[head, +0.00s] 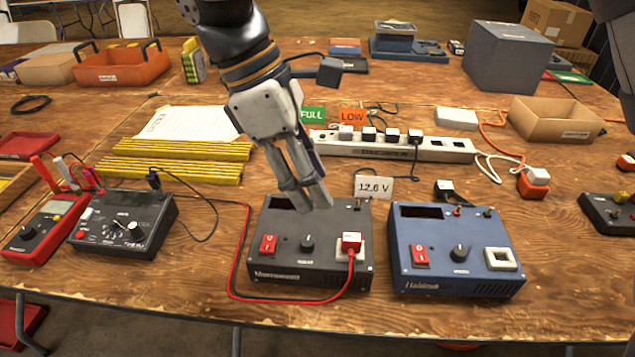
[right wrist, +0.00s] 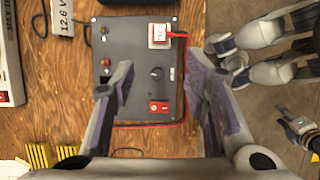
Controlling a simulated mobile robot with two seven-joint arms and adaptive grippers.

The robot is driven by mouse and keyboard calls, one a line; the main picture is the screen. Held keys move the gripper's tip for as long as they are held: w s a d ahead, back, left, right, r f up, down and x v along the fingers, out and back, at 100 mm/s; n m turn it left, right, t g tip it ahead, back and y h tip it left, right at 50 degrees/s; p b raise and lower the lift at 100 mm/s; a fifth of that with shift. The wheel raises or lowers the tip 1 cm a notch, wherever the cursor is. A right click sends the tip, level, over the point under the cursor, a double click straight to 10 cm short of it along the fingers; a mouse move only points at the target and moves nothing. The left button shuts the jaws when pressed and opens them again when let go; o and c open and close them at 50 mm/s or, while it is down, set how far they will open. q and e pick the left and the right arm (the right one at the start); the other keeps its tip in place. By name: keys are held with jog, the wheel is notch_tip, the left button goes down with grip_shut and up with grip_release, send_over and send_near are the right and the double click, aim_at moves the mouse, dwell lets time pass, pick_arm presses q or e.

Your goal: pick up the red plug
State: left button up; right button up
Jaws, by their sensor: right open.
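The red plug (head: 351,242) has a white-topped red body and a red cable. It sits in the white socket at the right of the black charger (head: 312,274). In the right wrist view the plug (right wrist: 160,33) is at the top, beyond the fingertips. My right gripper (head: 306,196) is open and empty, pointing down over the back of the black charger, left of the plug and apart from it. In the right wrist view its fingers (right wrist: 158,78) straddle the charger's knob area. What seems to be my left gripper (right wrist: 302,128) shows small at the right edge there.
A blue charger (head: 455,268) with an empty white socket stands just right. Behind are a "12.6 V" card (head: 373,187) and a white power strip (head: 395,146). A black meter box (head: 124,222) stands left. The red cable loops around the black charger's left and front, near the table edge.

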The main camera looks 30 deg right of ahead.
aim_at(352, 237)
jog(key=x, duration=0.7)
jog(key=d+x, duration=0.1)
jog(key=x, duration=0.3)
jog(key=shift+s+d+f, duration=0.1)
jog(key=shift+s, duration=0.3)
grip_shut()
